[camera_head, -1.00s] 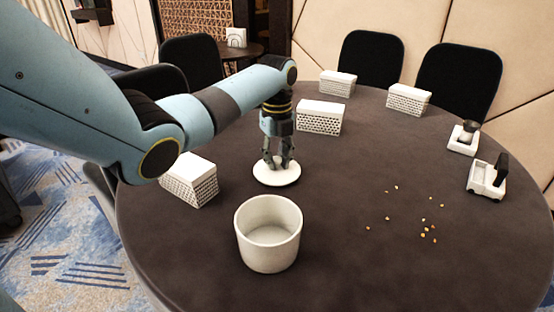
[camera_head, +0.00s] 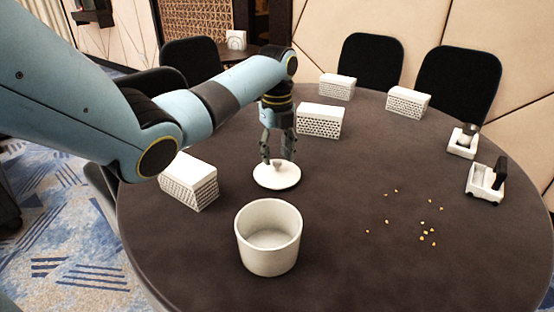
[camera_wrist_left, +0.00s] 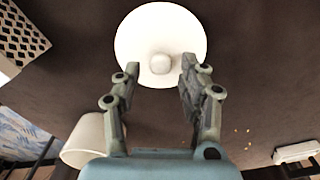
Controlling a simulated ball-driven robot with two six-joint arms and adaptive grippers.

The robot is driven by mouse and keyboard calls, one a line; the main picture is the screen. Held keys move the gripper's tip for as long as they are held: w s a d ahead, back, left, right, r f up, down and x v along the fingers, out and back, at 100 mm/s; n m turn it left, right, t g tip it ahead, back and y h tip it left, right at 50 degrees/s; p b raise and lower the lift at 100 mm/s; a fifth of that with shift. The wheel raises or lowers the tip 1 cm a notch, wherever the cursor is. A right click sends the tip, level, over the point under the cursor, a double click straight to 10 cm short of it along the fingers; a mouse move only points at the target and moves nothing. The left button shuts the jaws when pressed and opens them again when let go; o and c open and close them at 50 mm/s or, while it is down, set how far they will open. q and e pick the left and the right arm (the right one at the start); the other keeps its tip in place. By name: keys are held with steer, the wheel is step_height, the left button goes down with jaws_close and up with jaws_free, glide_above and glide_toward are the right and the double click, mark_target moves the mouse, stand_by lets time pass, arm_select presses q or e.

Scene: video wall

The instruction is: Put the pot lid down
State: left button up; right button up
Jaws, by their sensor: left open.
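The white round pot lid (camera_head: 276,178) lies flat on the dark round table, knob up. It also shows in the left wrist view (camera_wrist_left: 140,38), with its knob (camera_wrist_left: 160,63) between and beyond the fingertips. My left gripper (camera_head: 278,160) is open just above the lid, its fingers apart around the knob's sides; it shows in the left wrist view (camera_wrist_left: 157,75) too, holding nothing. The white open pot (camera_head: 268,240) stands on the table in front of the lid, empty inside as far as I see. My right gripper is in neither view.
White perforated boxes stand at the left (camera_head: 189,182), behind the gripper (camera_head: 320,120) and at the back (camera_head: 408,102). Small yellowish bits (camera_head: 425,232) lie scattered right of the pot. Two small white items (camera_head: 487,182) stand at the right. The table's middle is clear.

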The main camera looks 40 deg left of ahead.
mark_target(277, 161)
arm_select(q)
step_height(277, 161, up, 9)
steer(key=p, duration=0.1)
steer(key=shift+r, duration=0.2)
stand_by(0.4)
